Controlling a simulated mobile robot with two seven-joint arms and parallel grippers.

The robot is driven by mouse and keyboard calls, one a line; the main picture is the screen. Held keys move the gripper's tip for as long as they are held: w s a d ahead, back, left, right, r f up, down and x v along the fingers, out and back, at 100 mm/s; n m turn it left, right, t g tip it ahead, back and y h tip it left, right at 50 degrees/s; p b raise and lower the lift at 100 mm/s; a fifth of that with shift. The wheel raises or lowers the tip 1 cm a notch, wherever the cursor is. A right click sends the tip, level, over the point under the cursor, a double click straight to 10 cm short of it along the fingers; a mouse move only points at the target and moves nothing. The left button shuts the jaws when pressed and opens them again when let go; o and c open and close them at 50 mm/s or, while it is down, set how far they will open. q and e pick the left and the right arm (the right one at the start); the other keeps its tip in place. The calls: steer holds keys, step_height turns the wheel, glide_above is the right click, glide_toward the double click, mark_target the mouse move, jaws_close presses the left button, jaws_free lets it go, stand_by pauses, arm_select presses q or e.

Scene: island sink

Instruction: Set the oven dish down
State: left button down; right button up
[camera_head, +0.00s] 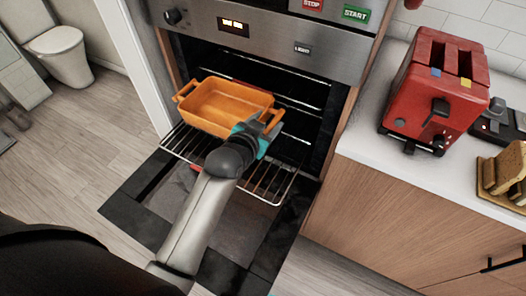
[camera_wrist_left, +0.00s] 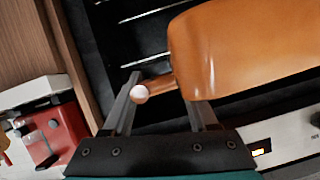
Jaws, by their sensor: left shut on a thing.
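The orange rectangular oven dish (camera_head: 227,108) is at the mouth of the open oven, over the wire rack (camera_head: 268,183) that sticks out. It looks level and empty. I cannot tell whether its base touches the rack. My left gripper (camera_head: 268,127) is shut on the dish's near right handle. In the left wrist view, the gripper's two fingers (camera_wrist_left: 163,105) stand on either side of the handle, and the dish (camera_wrist_left: 240,50) fills the upper right. The left gripper hides part of the dish's near right end. My right gripper is not in view.
The oven door (camera_head: 150,200) is folded down below the rack. A control panel (camera_head: 270,35) is above the opening. On the right, a white counter (camera_head: 365,140) holds a red toaster (camera_head: 437,90) and a rack of bread slices (camera_head: 507,170). A toilet (camera_head: 62,50) stands far left.

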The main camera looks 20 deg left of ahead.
arm_select(q)
step_height(320, 180, down, 9)
steer(key=b, duration=0.2)
steer(key=shift+w+r+b, duration=0.1)
steer(key=shift+b, duration=0.25)
step_height(320, 180, down, 4)
steer(key=shift+f+b, duration=0.15)
steer(key=shift+b, duration=0.7)
steer(key=c, duration=0.6)
jaws_free()
steer(key=shift+f, duration=0.2)
steer(key=o, duration=0.4)
steer(key=shift+r, duration=0.1)
steer(key=shift+s, duration=0.2)
steer(key=p+v, duration=0.3)
steer(key=v, duration=0.9)
steer(key=shift+w, duration=0.1)
